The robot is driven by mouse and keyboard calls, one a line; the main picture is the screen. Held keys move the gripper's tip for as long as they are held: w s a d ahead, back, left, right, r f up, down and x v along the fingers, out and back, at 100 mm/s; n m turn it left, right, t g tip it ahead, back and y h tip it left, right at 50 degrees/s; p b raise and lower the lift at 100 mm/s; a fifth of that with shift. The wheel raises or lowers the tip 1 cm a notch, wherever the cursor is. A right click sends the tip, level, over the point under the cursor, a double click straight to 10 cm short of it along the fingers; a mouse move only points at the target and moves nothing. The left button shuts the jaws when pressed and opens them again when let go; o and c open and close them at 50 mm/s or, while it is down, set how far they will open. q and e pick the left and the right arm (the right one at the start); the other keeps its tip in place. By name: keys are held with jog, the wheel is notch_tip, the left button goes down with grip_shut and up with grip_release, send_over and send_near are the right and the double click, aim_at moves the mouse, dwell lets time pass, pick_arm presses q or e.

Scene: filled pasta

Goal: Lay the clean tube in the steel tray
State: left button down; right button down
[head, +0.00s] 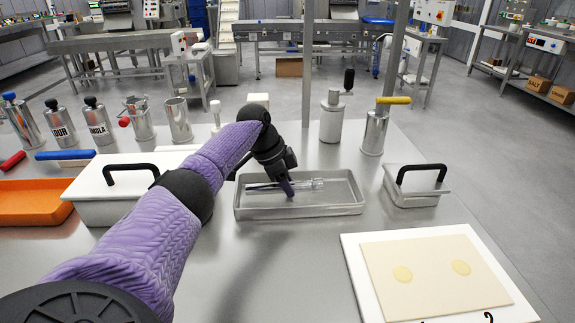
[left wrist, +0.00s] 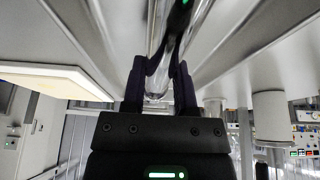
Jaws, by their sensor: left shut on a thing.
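The steel tray (head: 300,211) is a shallow rectangular pan in the middle of the metal table. My left gripper (head: 288,188) reaches down over it from above. It is shut on a shiny, clear-looking tube (head: 312,184), which lies crosswise within the tray's outline. Whether the tube touches the tray floor I cannot tell. In the left wrist view, the tube (left wrist: 157,80) runs between the two dark fingers of my left gripper (left wrist: 160,72). The gripper hides the middle of the tube in the head view. My right gripper is not in view.
A lidded steel container (head: 415,185) stands right of the tray, and a larger white-lidded one (head: 110,200) stands left. Steel canisters (head: 331,118) line the back. A white board (head: 360,275) with a pasta sheet (head: 430,285) lies at the front right. An orange tray (head: 30,205) is far left.

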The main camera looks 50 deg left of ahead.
aim_at(268, 184)
pick_arm(q)
jog(key=shift+c, duration=2)
grip_release()
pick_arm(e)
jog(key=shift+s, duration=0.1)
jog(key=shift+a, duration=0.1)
pick_arm(q)
jog(key=shift+r, duration=0.4)
jog(key=p+v, duration=0.5)
jog(key=v, duration=0.7)
jog(key=shift+r, duration=0.25)
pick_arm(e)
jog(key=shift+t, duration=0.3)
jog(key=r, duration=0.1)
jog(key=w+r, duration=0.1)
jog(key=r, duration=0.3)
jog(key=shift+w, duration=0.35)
